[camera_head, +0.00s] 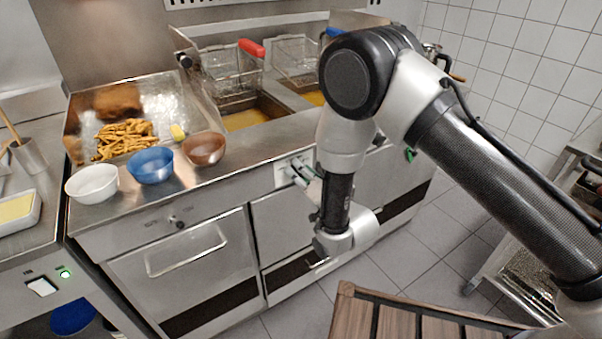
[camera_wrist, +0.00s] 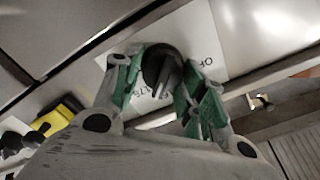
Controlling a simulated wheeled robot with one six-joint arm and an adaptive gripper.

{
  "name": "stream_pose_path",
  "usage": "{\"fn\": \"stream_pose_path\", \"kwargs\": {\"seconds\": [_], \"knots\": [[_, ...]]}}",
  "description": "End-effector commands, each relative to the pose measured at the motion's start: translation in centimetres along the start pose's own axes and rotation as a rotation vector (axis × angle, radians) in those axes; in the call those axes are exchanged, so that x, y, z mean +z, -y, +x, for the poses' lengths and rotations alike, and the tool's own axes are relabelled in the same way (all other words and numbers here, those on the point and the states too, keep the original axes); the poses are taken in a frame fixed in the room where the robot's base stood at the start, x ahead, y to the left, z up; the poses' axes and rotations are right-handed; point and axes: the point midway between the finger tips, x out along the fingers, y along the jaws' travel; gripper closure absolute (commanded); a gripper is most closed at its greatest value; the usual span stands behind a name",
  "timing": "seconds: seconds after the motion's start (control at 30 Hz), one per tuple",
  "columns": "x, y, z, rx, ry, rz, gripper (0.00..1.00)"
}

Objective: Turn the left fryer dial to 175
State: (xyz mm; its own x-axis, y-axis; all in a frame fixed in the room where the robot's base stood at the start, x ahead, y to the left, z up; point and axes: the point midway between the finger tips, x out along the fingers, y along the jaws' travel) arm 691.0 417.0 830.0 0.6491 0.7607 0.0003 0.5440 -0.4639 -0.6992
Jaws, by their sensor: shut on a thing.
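The fryer (camera_head: 231,170) has two oil wells behind a steel front. My gripper (camera_head: 302,178) is at the white dial plate on the fryer's front, below the left well. In the wrist view my gripper (camera_wrist: 162,78) has its green-padded fingers shut on the dark round dial (camera_wrist: 157,62), one finger on each side. The white dial plate (camera_wrist: 203,42) carries printed marks; OFF reads on its right, and part of a number shows below the dial. The fingers cover part of the scale, and I cannot tell which mark the dial points to.
White (camera_head: 92,184), blue (camera_head: 151,165) and brown (camera_head: 204,149) bowls stand along the counter edge by a tray of fries (camera_head: 125,137). Baskets with red (camera_head: 251,47) and blue handles sit over the wells. A slatted wooden surface (camera_head: 400,320) is in the foreground.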

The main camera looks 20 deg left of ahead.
Motion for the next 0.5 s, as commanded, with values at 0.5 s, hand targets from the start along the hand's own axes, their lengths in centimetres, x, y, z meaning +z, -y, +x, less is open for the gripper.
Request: {"fn": "stream_pose_path", "kwargs": {"seconds": [0.5], "knots": [[0.07, -0.32, -0.05, 0.002, 0.001, 0.251, 0.83]]}}
